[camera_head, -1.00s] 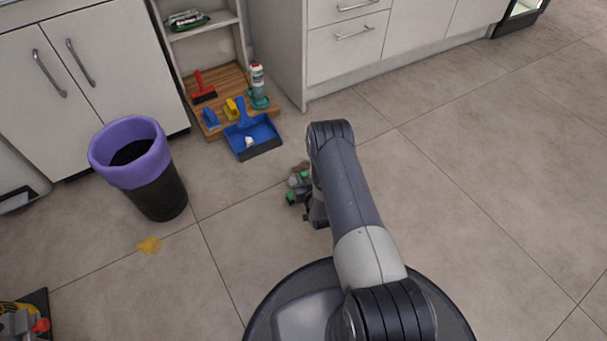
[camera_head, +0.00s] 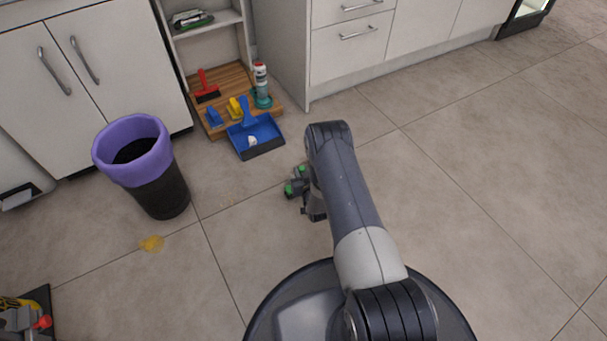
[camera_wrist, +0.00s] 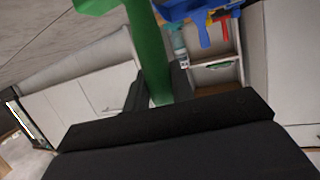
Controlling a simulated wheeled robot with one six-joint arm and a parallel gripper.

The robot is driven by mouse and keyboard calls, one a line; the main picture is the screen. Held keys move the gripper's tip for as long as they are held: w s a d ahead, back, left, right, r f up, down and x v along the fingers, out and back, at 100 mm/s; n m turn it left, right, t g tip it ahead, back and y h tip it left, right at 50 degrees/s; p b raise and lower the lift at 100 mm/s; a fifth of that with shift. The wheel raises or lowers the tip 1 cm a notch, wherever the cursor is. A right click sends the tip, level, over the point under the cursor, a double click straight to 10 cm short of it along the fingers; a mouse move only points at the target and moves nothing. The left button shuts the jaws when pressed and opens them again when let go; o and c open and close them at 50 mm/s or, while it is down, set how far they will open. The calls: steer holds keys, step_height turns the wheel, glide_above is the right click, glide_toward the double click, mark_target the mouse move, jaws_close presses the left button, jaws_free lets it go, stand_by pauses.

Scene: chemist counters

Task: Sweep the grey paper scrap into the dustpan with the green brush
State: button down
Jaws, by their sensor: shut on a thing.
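The green brush (camera_wrist: 150,55) is held in my gripper (camera_wrist: 160,88); its handle rises between the black fingers in the wrist view. Part of its green head shows at the top edge. In the head view my gripper (camera_head: 299,189) is low over the floor, right of and nearer than the dustpan, with small green parts showing; my arm hides the rest. The blue dustpan (camera_head: 240,146) lies on the floor with its handle toward the wooden board. A small pale, whitish-grey scrap (camera_head: 252,140) lies inside the dustpan. No other grey scrap is visible on the floor.
A black bin with a purple rim (camera_head: 159,189) stands left of the dustpan. A yellow scrap (camera_head: 151,243) lies on the floor near it. A wooden board (camera_head: 221,77) behind the dustpan holds brushes and a bottle (camera_head: 261,78). Floor to the right is clear.

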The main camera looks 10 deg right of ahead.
steer(key=shift+w, duration=0.1)
steer(key=shift+w+a, duration=0.25)
steer(key=shift+w, duration=0.45)
steer(key=shift+w+a, duration=0.2)
steer(key=shift+w, duration=0.55)
steer(key=shift+w+a, duration=0.25)
steer(key=shift+w, duration=0.4)
steer(key=shift+w+a, duration=0.2)
steer(key=shift+w, duration=0.55)
steer(key=shift+w+a, duration=0.25)
steer(key=shift+w, duration=0.45)
steer(key=shift+w+a, duration=0.25)
steer(key=shift+w, duration=0.4)
steer(key=shift+w+a, duration=0.25)
steer(key=shift+w, duration=0.45)
steer(key=shift+w+a, duration=0.2)
steer(key=shift+w, duration=0.5)
